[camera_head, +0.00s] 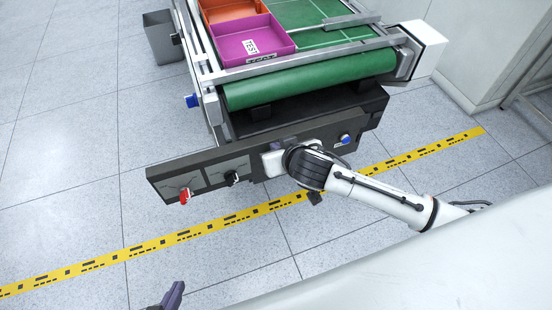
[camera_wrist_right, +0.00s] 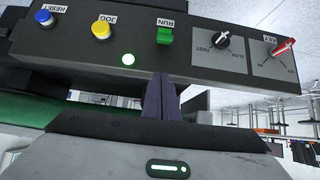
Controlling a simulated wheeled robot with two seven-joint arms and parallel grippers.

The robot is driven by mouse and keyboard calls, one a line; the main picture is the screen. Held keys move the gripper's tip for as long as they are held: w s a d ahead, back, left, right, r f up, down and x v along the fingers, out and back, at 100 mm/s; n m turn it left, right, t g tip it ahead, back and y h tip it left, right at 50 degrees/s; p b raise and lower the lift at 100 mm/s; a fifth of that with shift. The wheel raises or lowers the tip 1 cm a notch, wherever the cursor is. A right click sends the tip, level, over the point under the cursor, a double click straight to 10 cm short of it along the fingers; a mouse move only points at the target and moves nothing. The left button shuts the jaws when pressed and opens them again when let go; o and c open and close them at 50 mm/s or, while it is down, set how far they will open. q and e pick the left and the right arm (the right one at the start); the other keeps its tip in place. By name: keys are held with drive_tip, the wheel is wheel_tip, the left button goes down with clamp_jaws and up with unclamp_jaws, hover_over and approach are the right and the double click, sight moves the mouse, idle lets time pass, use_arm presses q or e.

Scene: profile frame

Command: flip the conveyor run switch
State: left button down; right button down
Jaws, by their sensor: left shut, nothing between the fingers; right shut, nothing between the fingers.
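The run switch (camera_wrist_right: 165,36) is a green rocker under the label RUN on the dark control panel (camera_wrist_right: 70,55), seen upside down in the right wrist view. My right gripper (camera_wrist_right: 158,97) is shut and empty, its dark fingers pointing at the panel just below the switch in that view. A small gap or light contact there cannot be told apart. In the head view my right wrist and hand cover the middle of the panel (camera_head: 210,157), hiding the switch. My left gripper (camera_head: 173,294) shows only partly at the bottom edge, shut and away from the panel.
A purple tray (camera_head: 232,42) and an orange tray (camera_head: 228,10) sit on the green conveyor (camera_head: 312,80).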

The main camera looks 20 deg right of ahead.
drive_tip(key=x, duration=0.3)
drive_tip(key=shift+w+f, duration=0.3)
drive_tip(key=shift+s+f, duration=0.3)
drive_tip(key=shift+f, duration=0.25)
drive_tip(key=shift+s+f, duration=0.3)
drive_tip(key=shift+f, duration=0.3)
drive_tip(key=shift+s+f, duration=0.35)
drive_tip(key=shift+f, duration=0.3)
